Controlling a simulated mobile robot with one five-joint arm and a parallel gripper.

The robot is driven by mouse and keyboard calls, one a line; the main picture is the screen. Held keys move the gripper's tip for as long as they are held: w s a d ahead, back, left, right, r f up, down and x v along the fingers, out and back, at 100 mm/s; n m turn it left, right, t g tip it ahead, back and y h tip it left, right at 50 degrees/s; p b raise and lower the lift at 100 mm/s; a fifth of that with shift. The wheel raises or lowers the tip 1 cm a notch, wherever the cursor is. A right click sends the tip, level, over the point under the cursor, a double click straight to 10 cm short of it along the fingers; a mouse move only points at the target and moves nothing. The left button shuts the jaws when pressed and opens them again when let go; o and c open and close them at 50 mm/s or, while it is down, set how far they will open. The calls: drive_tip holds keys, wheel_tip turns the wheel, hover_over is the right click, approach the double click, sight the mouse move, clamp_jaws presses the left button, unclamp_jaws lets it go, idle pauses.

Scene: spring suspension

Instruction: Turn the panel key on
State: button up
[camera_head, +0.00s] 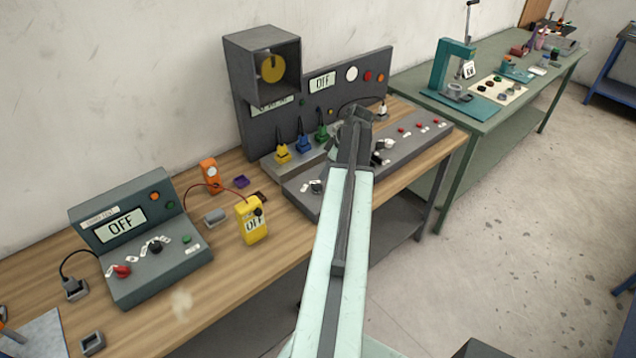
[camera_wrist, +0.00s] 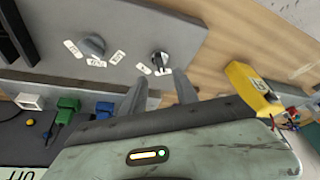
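The panel key (camera_wrist: 160,60) appears to be the small dark knob with a pale top at one end of the grey console, between two white labels. In the head view it shows (camera_head: 316,187) at the console's left end, left of my arm. My gripper (camera_wrist: 160,77) is open in the wrist view, its two grey fingers apart on either side of the key in the picture. Whether the fingers reach down around the key or hover short of it, I cannot tell. In the head view my arm hides the fingertips.
A larger grey selector knob (camera_wrist: 92,46) sits farther along the console. The upright panel's display (camera_head: 322,83) reads OFF. A yellow meter (camera_head: 252,220) stands left of the console. A teal test box (camera_head: 150,265) stands farther left, and a green bench (camera_head: 500,80) at right.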

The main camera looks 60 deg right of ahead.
sight(318, 184)
drive_tip(key=b+x, duration=0.6)
drive_tip(key=x, duration=0.2)
drive_tip(key=shift+s+b, duration=0.1)
drive_tip(key=shift+b, duration=0.3)
drive_tip(key=shift+a+r, duration=0.1)
drive_tip(key=shift+r, duration=0.05)
clamp_jaws()
